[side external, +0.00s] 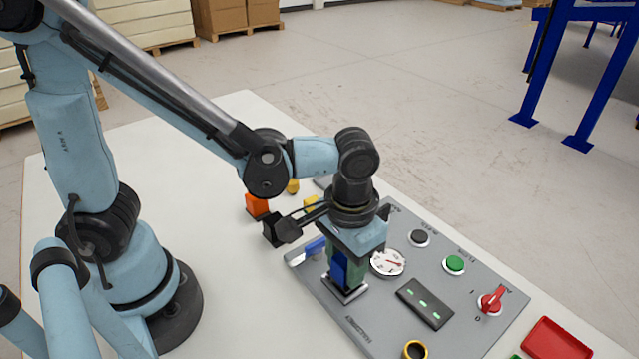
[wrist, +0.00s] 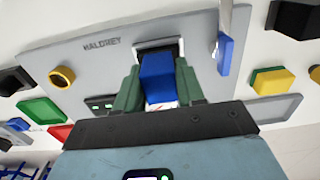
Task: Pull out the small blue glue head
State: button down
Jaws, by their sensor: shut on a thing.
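My gripper (side external: 346,276) points down over the grey panel (side external: 375,325), its green fingers shut on the blue glue head (side external: 338,268). In the wrist view the blue glue head (wrist: 157,78) is a block between the two green fingers (wrist: 158,68). Its far end is at a square metal-framed socket (side external: 346,289), which also shows in the wrist view (wrist: 158,43). I cannot tell how deep the blue head sits in the socket. The fingers and the head hide part of the frame.
The panel carries a round gauge (side external: 388,262), a black button (side external: 419,238), a green button (side external: 454,265), a red switch (side external: 493,300) and a display (side external: 425,303). A blue-handled tool (side external: 316,246) lies close by. Orange (side external: 257,205) and black (side external: 274,232) blocks and a red tray (side external: 557,341) stand around.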

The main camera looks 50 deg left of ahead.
jog(key=shift+r, duration=2.35)
